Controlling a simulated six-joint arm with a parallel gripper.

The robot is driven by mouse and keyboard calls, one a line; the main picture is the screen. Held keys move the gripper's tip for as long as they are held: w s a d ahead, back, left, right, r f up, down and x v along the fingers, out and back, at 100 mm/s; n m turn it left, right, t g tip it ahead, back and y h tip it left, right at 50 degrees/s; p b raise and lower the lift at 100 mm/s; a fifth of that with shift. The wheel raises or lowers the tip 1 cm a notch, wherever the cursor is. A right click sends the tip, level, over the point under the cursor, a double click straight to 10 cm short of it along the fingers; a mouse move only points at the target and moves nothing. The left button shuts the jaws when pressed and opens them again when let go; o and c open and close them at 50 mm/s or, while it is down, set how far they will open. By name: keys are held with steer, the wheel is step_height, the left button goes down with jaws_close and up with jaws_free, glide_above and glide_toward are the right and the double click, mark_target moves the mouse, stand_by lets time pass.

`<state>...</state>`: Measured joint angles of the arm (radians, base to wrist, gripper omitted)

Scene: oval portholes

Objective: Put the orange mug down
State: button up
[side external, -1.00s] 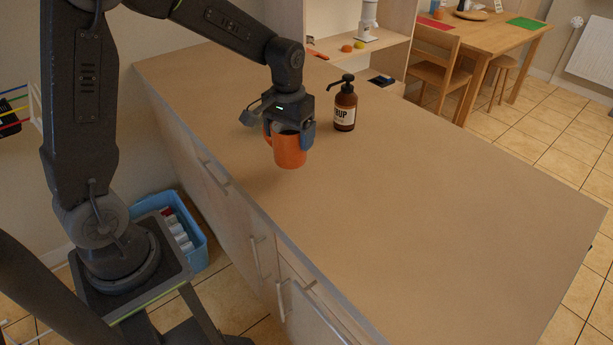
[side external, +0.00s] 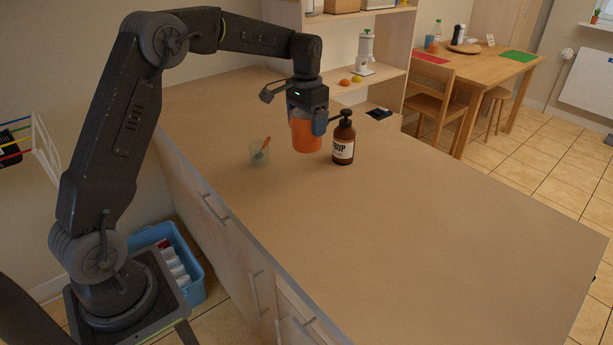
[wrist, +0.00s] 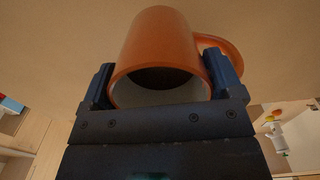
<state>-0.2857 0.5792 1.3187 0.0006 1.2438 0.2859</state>
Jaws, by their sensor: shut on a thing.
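The orange mug (side external: 307,137) is upright between the fingers of my gripper (side external: 310,121), beside the brown pump bottle. It seems to hang above the wooden counter (side external: 400,230), though the exact gap is hard to judge. In the wrist view the mug (wrist: 162,42) has its open rim toward my gripper (wrist: 162,82), with one dark finger on each side. Its handle (wrist: 222,47) points right. My gripper is shut on the mug.
The brown pump bottle (side external: 343,145) stands close to the right of the mug. A small translucent cup (side external: 259,156) with an orange stick stands to its left. The front and right of the counter are clear. A shelf unit (side external: 375,78) stands behind.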

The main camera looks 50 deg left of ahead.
steer(key=shift+w+a+f, duration=0.15)
steer(key=shift+a+f, duration=0.1)
step_height(320, 180, down, 9)
steer(key=shift+f, duration=0.1)
stand_by(0.4)
steer(key=o, duration=1)
steer(key=shift+f, duration=0.15)
steer(key=shift+o, duration=0.2)
